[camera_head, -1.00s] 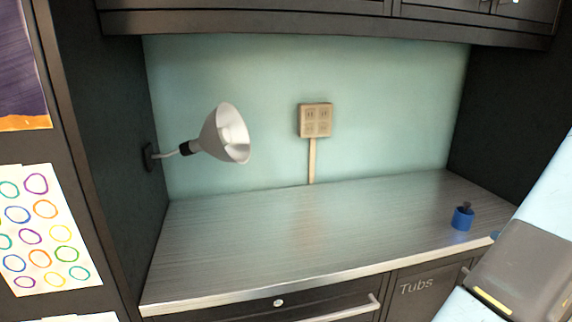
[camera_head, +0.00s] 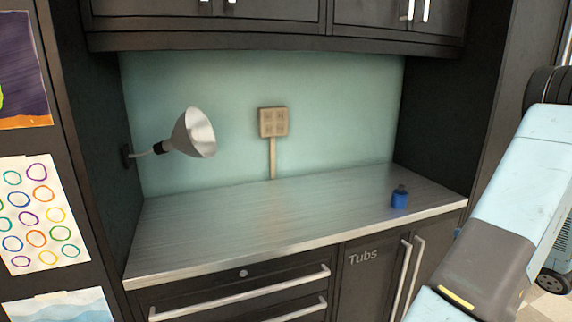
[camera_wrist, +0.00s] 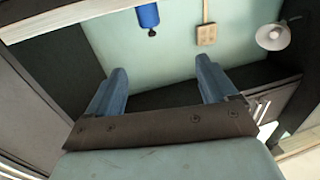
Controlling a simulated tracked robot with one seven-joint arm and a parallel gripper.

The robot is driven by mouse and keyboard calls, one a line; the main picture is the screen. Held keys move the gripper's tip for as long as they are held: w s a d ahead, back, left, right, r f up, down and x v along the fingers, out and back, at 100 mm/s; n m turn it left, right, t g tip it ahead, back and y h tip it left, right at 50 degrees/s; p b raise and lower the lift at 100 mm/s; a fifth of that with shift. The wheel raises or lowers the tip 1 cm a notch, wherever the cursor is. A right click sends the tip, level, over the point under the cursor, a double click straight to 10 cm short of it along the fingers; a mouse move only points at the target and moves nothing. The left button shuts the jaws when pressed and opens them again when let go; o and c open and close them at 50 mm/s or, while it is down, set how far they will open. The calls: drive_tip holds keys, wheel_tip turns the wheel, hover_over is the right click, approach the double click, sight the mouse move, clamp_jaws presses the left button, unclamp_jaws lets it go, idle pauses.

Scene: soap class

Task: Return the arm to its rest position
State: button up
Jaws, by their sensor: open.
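My gripper (camera_wrist: 160,82) shows in the wrist view with its two blue fingers spread apart and nothing between them. My pale blue and grey arm (camera_head: 510,195) fills the right side of the head view, folded in front of the cabinets. The gripper itself is mostly hidden in that view. A small blue bottle (camera_head: 399,199) with a dark top stands upright at the right end of the counter. It also shows in the wrist view (camera_wrist: 148,15), upside down at the top edge, apart from the fingers.
The grey counter (camera_head: 250,220) is otherwise clear. A wall lamp (camera_head: 194,133) is on the left and an outlet box (camera_head: 273,122) on the back wall. Upper cabinets (camera_head: 270,15) overhang. Drawers and a cupboard marked Tubs (camera_head: 365,258) are below. Open floor shows at far right.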

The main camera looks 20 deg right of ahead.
drive_tip(key=w+a+r+g+h, duration=0.1)
drive_tip(key=w+a+r+h, duration=0.15)
drive_tip(key=w+r, duration=0.35)
drive_tip(key=w+a+r+g+h, duration=0.1)
drive_tip(key=w+a+r+h, duration=0.2)
drive_tip(key=w, duration=0.5)
drive_tip(key=w+a+r+m+g+h, duration=0.25)
drive_tip(key=a+r+h, duration=0.25)
drive_tip(key=a+r, duration=0.55)
drive_tip(key=s+a+g+y, duration=0.2)
drive_tip(key=s+a+g, duration=0.1)
drive_tip(key=s+a, duration=0.8)
drive_tip(key=s+a+g+y, duration=0.3)
drive_tip(key=s+a, duration=0.7)
drive_tip(key=a, duration=0.9)
drive_tip(key=shift+s+a+g+y, duration=0.35)
drive_tip(key=shift+a+g, duration=0.05)
drive_tip(key=shift+g, duration=0.15)
drive_tip(key=shift+r+m, duration=0.1)
drive_tip(key=shift+m, duration=0.15)
